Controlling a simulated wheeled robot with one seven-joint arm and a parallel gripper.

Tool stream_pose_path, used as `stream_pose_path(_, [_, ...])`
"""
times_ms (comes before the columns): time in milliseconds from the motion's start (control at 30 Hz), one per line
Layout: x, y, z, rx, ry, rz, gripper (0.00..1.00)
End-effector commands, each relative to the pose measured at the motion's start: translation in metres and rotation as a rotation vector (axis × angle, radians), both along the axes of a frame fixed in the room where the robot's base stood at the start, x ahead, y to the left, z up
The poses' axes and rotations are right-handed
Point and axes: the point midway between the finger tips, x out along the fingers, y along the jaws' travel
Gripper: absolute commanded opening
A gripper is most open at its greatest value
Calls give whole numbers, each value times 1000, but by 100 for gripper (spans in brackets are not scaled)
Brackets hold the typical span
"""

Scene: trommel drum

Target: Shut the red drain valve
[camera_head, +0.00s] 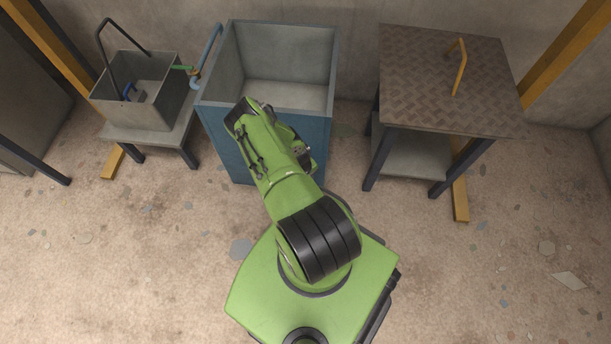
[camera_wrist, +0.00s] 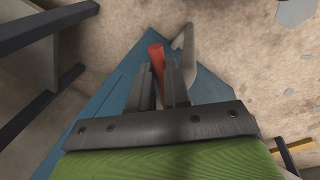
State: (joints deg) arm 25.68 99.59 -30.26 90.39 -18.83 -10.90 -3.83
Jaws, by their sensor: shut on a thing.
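The red drain valve's handle (camera_wrist: 156,54) shows in the wrist view as a short red bar between the fingers of my gripper (camera_wrist: 164,82). My gripper is shut on it, and the fingers hide its lower part. A pale grey pipe-like piece (camera_wrist: 185,42) stands just right of the handle. The blue tank (camera_head: 214,142) with an open grey inside stands in front of my base; its blue side also shows in the wrist view (camera_wrist: 100,112). In the head view my green arm hides the valve and my gripper.
A grey bin (camera_head: 140,108) with a black handle sits on a low stand (camera_head: 165,137) at the left. A green-handled tap (camera_head: 182,68) is by the tank's left rim. Open floor lies on both sides.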

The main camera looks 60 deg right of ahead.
Motion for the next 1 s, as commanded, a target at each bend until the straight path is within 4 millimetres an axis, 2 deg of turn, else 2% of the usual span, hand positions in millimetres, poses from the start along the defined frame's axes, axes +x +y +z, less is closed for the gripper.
stream_pose_path(600, [1,-42,0,0,-2,548,0])
stream_pose_path(1000, [5,-57,0,-1,-1,770,0])
